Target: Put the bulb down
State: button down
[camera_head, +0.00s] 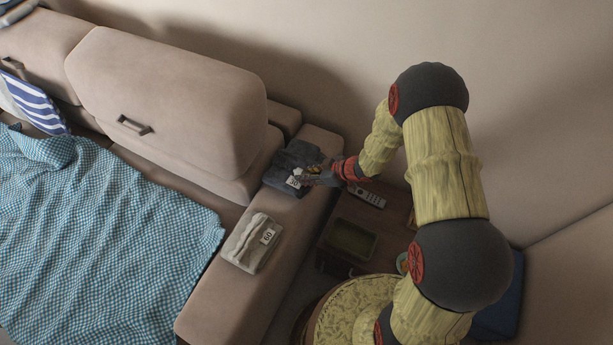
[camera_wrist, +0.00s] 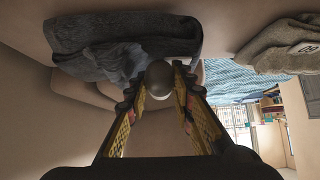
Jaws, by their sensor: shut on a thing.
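The bulb (camera_wrist: 160,76) shows in the wrist view as a rounded grey body with a pale lower part, between my fingertips. My gripper (camera_wrist: 160,90) is shut on it. In the head view my gripper (camera_head: 312,174) is at the far end of the sofa arm, beside a dark folded cloth. A small white spot there may be the bulb, but it is too small to be sure. In the wrist view the bulb overlaps the dark cloth (camera_wrist: 110,42); I cannot tell whether it touches it.
The dark cloth (camera_head: 289,158) and a grey folded cloth (camera_head: 245,238), both labelled, lie on the sofa arm (camera_head: 222,295), with bare space between them. A side table (camera_head: 340,215) with a remote (camera_head: 368,198) and a green tray (camera_head: 349,256) stands right. A checked blanket (camera_head: 90,245) covers the seat.

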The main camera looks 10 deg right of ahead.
jog(key=shift+r, duration=0.1)
jog(key=shift+f, duration=0.4)
jog(key=shift+s+f, duration=0.15)
jog(key=shift+f, duration=0.05)
